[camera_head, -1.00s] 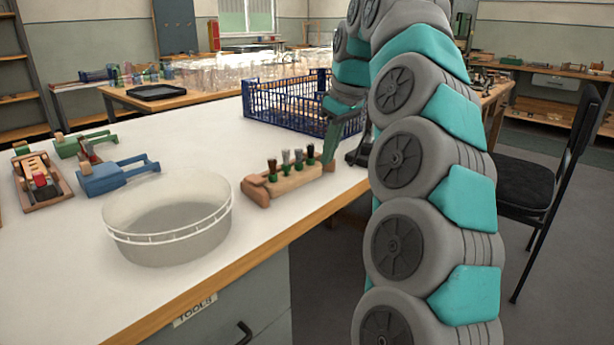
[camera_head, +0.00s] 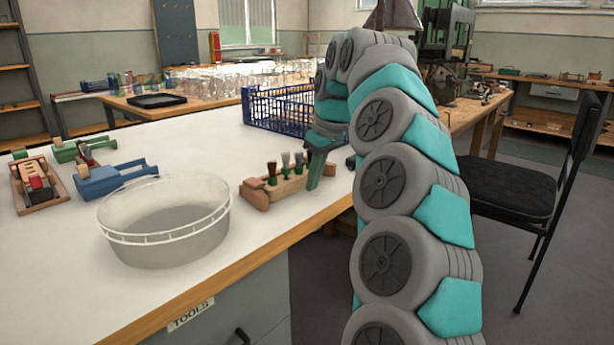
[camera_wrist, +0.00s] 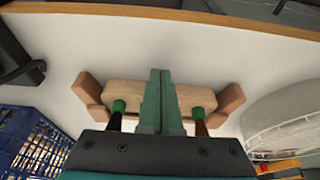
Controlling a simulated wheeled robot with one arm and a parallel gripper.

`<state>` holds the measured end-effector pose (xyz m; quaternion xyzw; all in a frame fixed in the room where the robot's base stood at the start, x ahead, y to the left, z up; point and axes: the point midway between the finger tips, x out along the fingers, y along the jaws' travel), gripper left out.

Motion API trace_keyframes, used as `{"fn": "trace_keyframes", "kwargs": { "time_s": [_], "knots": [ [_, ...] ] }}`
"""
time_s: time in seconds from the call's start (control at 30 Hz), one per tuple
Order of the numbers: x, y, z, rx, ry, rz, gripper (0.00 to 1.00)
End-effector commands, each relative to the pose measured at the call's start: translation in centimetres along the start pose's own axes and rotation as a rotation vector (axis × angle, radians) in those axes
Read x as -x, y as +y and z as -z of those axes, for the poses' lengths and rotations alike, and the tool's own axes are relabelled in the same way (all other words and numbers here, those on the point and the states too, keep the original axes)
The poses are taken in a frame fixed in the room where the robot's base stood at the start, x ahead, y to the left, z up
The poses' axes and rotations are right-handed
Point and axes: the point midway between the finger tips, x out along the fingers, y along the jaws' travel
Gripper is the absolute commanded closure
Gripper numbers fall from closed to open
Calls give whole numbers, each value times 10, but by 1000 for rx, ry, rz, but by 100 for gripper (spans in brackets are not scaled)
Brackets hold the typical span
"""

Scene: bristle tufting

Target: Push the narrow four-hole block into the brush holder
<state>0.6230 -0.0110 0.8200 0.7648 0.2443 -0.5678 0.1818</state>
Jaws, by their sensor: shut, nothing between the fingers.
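The narrow light-wood four-hole block (camera_head: 288,187) stands near the front edge of the white table with bristle tufts (camera_head: 285,161) with green bases upright in it. The reddish-brown brush holder (camera_head: 256,197) shows at its left end. In the wrist view, the block (camera_wrist: 139,94) lies between the holder's brown end pieces (camera_wrist: 229,99); how deep it sits I cannot tell. My gripper (camera_head: 314,186) is shut and empty, its green fingers pointing down over the block. In the wrist view, the gripper (camera_wrist: 161,76) crosses the block's middle, hiding part of it; contact is unclear.
A clear round tub (camera_head: 165,235) stands left of the holder, near the table edge. A blue crate (camera_head: 275,110) stands behind. Blue, green and wooden clamp-like tools (camera_head: 112,180) lie at the left. The table (camera_head: 205,150) is bare between crate and tub.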

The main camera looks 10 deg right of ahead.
Motion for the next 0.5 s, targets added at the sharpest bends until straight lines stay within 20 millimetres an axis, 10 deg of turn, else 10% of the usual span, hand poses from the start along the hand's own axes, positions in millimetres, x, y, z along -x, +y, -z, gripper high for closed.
{"fn": "trace_keyframes", "kwargs": {
  "time_s": [0.5],
  "knots": [
    [-6, 0, 19, 1, 0, 0, 100]
  ]
}}
